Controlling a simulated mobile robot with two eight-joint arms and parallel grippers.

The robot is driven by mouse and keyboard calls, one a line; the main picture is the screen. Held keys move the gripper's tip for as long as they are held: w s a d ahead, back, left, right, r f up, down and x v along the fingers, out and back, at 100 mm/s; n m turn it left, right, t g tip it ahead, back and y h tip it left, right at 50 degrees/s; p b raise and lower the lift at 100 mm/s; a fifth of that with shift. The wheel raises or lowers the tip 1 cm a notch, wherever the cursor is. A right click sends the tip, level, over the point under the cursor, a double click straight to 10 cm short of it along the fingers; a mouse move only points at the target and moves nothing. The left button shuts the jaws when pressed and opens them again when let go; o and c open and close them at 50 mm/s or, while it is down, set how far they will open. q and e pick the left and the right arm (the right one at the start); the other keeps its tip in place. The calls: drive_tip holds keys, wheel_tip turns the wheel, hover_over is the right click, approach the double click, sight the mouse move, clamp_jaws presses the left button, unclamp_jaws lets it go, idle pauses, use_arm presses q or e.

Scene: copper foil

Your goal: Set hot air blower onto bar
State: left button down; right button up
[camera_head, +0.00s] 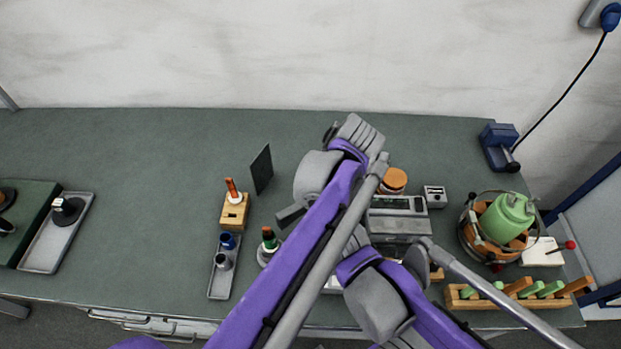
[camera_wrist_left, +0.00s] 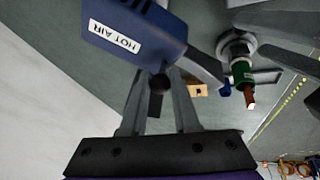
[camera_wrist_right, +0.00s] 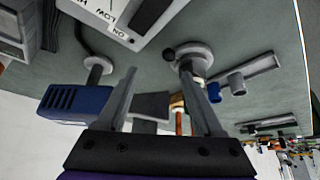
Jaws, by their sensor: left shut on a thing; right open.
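The blue hot air blower, marked HOT AIR, shows at the top of the left wrist view (camera_wrist_left: 135,28), with a grey nozzle pointing right. My left gripper (camera_wrist_left: 160,80) is shut on it, with a black knob between the fingers. In the right wrist view a blue vented body (camera_wrist_right: 75,104), apparently the same blower, lies left of my fingers. My right gripper (camera_wrist_right: 160,76) is open and empty, with a dark upright plate behind it. In the head view my arms hide both grippers and most of the blower. I cannot make out the bar for certain.
A dark plate (camera_head: 262,168) stands behind.

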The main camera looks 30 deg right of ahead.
use_arm(q)
drive_tip(key=shift+s+n, duration=0.25)
drive_tip(key=shift+n, duration=0.25)
drive_tip(key=shift+d+y, duration=0.1)
drive_tip(key=shift+y, duration=0.2)
drive_tip(key=c, duration=0.7)
unclamp_jaws()
drive_tip(key=shift+o, duration=0.2)
drive_tip(key=v, duration=1)
drive_tip(key=shift+s+r, duration=0.15)
drive_tip(key=shift+r, duration=0.25)
